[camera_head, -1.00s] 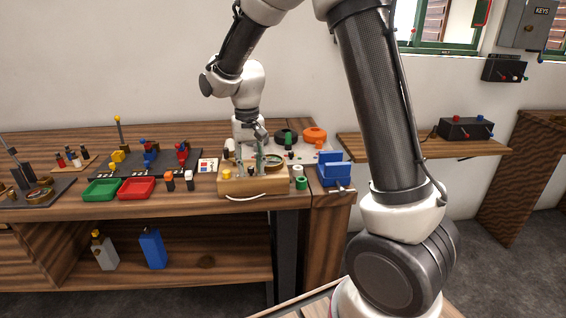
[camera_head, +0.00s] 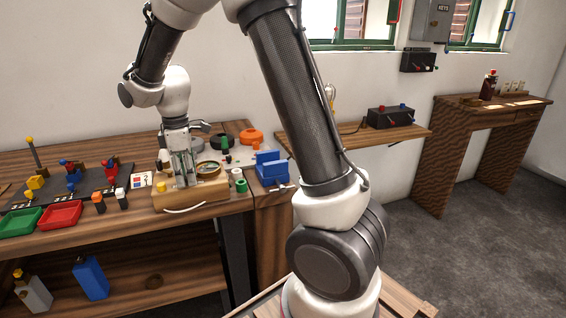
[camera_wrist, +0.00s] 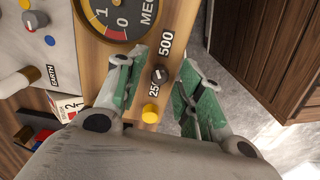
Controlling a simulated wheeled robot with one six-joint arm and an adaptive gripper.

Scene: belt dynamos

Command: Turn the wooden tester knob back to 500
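The wooden tester (camera_head: 205,190) stands at the bench's right end, with a rope handle on its front. In the wrist view its panel (camera_wrist: 190,12) shows a dark round knob (camera_wrist: 159,75) between the printed labels 250 (camera_wrist: 153,90) and 500 (camera_wrist: 166,44). I cannot tell surely which label the knob's pointer faces. My gripper (camera_wrist: 158,92) is open, with green-padded fingers on either side of the knob and a gap at each side. In the head view my gripper (camera_head: 184,168) points down over the tester. A yellow button (camera_wrist: 150,113) is beside the 250 label.
A round dial (camera_wrist: 118,12) is on the same panel. A grey panel with small knobs (camera_wrist: 50,40) lies left of it. A blue holder (camera_head: 271,172) and a green-topped cylinder (camera_head: 241,186) stand right of the tester. Red (camera_head: 60,215) and green trays (camera_head: 20,222) are left.

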